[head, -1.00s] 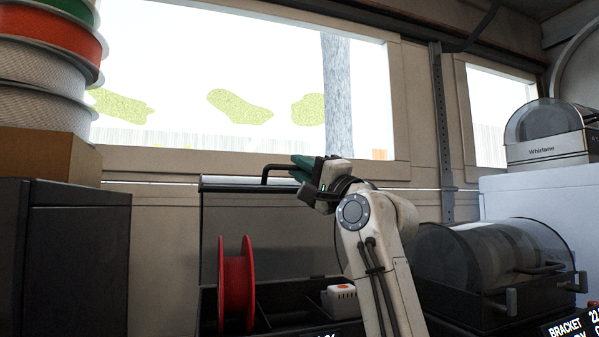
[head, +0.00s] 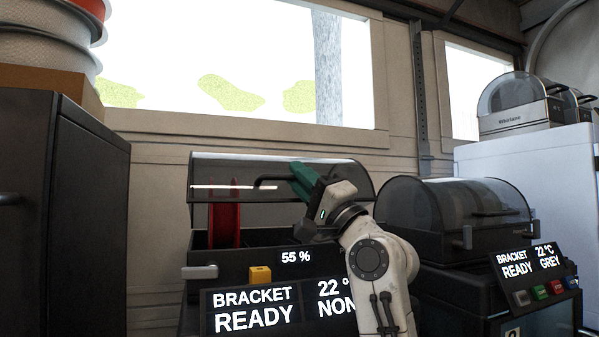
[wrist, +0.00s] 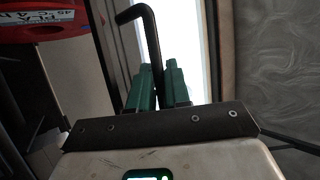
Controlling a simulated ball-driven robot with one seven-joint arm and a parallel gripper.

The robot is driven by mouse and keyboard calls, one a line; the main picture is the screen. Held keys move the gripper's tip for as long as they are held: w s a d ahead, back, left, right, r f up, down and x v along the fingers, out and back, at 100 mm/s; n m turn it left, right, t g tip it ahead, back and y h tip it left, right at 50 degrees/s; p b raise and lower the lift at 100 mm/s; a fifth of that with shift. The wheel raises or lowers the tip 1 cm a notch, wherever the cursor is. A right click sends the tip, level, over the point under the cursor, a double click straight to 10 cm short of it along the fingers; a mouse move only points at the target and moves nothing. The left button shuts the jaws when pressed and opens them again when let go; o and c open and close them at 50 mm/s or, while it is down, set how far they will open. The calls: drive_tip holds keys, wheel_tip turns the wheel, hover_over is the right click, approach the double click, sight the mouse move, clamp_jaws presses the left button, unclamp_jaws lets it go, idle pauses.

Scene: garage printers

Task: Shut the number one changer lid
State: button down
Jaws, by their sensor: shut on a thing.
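The changer lid (head: 330,172), a smoky clear curved cover, is partly lowered above its dark changer box (head: 215,262). A gap still shows between its lower edge and the box rim. My gripper (head: 298,178) has green fingers shut on the lid's black handle (head: 266,182) at the front. In the wrist view, the bent handle (wrist: 150,40) runs down between the green fingers (wrist: 160,86). A red spool (head: 224,224) stands in the left part of the box. Whether a number marks this changer cannot be seen.
A second changer (head: 455,215) with its lid down stands close on the right, beside my arm. A printer screen (head: 270,310) is in front below. A dark cabinet (head: 60,200) is at left. A white cabinet (head: 530,155) stands behind at right.

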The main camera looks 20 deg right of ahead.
drive_tip(key=shift+f, duration=0.2)
drive_tip(key=c, duration=1.4)
unclamp_jaws()
drive_tip(key=shift+c, duration=0.2)
drive_tip(key=b+v, duration=0.1)
drive_tip(key=v, duration=0.9)
drive_tip(key=shift+s+f, duration=0.25)
drive_tip(key=shift+d, duration=0.1)
